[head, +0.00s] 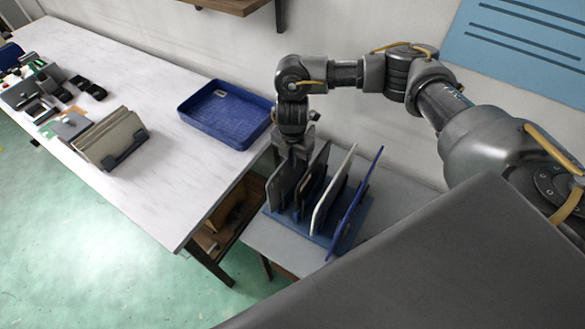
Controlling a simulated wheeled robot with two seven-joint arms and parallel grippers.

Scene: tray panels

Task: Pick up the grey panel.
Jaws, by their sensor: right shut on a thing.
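The grey panel (284,183) stands upright at the left end of a blue slotted rack (318,236) on the low grey table. My right gripper (297,153) points down over the left end of the rack and is shut on the top edge of the grey panel. The fingertips are small and partly hidden against the dark panels. The panel's foot is at rack level; I cannot tell whether it is clear of its slot. My left gripper is not in view.
Close to the right in the rack stand a dark panel (316,178), a whitish panel (334,190) and a blue panel (356,202). An empty blue tray (213,121) sits on the white table (172,190). Beige panels (108,137) stand in a holder farther left.

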